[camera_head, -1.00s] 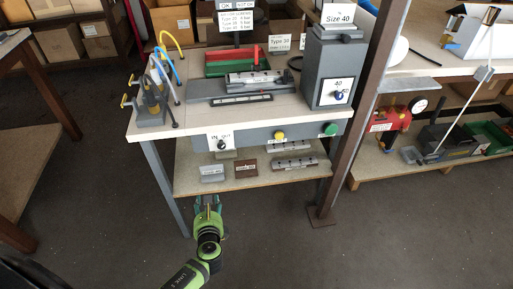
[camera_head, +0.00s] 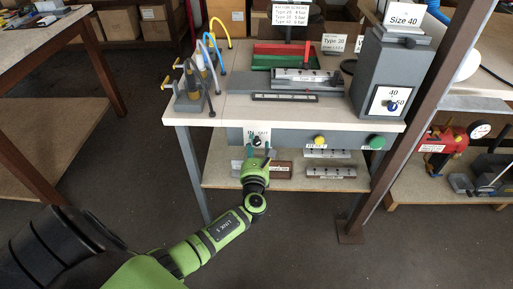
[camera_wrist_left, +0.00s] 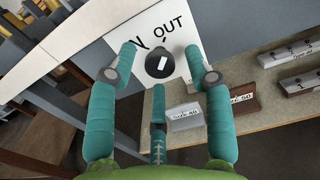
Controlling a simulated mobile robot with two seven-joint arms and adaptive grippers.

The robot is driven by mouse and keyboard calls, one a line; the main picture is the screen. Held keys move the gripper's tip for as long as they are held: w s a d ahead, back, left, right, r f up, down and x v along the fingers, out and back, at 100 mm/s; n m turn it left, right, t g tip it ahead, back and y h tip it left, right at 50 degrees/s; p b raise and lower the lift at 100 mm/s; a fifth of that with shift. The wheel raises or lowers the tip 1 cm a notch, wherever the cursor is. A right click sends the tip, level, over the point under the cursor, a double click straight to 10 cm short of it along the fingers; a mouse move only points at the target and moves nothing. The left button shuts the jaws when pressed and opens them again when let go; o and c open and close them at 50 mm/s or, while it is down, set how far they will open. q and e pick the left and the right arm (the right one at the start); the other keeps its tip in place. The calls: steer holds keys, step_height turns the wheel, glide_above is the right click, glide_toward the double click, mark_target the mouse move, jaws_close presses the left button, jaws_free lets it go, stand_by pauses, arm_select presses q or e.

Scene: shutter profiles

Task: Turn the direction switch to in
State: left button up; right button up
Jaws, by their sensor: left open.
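The direction switch (camera_head: 257,141) is a round black knob on a white plate at the left of the table's grey front panel. In the left wrist view the knob (camera_wrist_left: 165,66) has a white mark that leans slightly toward the OUT lettering. The IN lettering on the plate (camera_wrist_left: 172,25) is partly hidden by a finger. My left gripper (camera_head: 258,153) is just in front of the switch. In the left wrist view my left gripper (camera_wrist_left: 160,68) is open, with its teal fingers spread around the knob; I cannot tell whether any touches. My right gripper is out of view.
A yellow button (camera_head: 320,142) and a green button (camera_head: 376,142) are to the right on the same panel. A lower shelf (camera_head: 222,165) with profiles lies below the switch. A brown post (camera_head: 400,140) stands at the right.

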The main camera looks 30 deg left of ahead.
arm_select(q)
jaws_close()
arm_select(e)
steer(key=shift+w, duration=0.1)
arm_select(q)
steer(key=shift+f, duration=0.1)
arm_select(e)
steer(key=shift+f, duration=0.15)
arm_select(q)
steer(key=shift+n+b, duration=0.3)
steer(key=shift+n, duration=0.1)
steer(key=shift+f+n+b, duration=0.1)
steer(key=shift+n+b, duration=0.3)
steer(key=shift+n, duration=0.1)
steer(key=n+b, duration=0.6)
steer(key=n, duration=0.4)
steer(key=shift+d+f, duration=0.1)
steer(key=shift+d, duration=0.05)
steer(key=n+b, duration=0.2)
steer(key=n, duration=0.1)
steer(key=shift+r+n+b, duration=0.2)
steer(key=shift+n+b, duration=0.7)
steer(key=shift+n, duration=0.7)
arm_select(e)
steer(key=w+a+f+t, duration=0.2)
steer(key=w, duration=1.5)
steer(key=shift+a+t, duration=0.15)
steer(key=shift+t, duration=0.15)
